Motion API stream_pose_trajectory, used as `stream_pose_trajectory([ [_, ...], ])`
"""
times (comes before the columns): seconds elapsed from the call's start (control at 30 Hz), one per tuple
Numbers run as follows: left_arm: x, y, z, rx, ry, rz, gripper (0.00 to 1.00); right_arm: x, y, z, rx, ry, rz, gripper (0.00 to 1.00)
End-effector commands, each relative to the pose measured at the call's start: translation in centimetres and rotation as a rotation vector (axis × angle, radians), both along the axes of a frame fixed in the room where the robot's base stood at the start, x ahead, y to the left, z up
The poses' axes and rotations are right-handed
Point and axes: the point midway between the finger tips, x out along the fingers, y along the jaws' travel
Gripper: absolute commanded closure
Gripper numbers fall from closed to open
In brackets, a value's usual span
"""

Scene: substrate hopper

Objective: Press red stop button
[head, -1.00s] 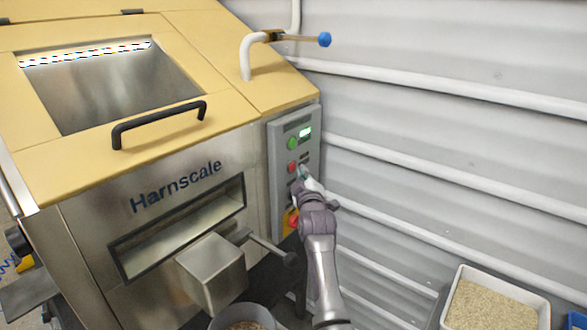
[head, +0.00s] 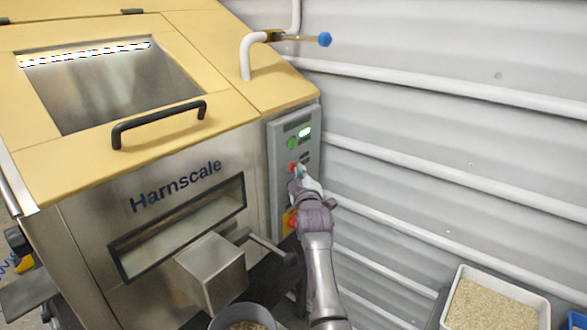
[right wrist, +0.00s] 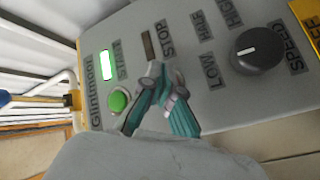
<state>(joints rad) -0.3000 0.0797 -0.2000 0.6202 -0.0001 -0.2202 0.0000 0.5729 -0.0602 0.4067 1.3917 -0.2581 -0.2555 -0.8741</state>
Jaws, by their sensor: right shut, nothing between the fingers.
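The small red stop button (head: 292,168) sits on the grey control panel (head: 275,150), below the green button (head: 292,144). The green START button (right wrist: 119,100) shows left of the fingers. My left gripper is out of view.
A dark speed knob (right wrist: 257,48) is on the panel. A larger red-and-yellow button (head: 290,219) is lower, partly behind my arm. The Harnscale hopper (head: 90,225) fills the left. A ribbed wall (head: 450,140) is to the right, with a white grain tray (head: 545,305) low right.

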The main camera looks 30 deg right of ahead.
Motion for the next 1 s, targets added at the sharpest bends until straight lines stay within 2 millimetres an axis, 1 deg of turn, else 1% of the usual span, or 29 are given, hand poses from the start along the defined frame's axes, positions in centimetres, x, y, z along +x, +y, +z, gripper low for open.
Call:
stream_pose_trajectory([
  [1.0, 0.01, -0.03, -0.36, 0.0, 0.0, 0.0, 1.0, 0.79, 0.35, 0.04, -0.001, -0.001, 0.0, 1.0],
])
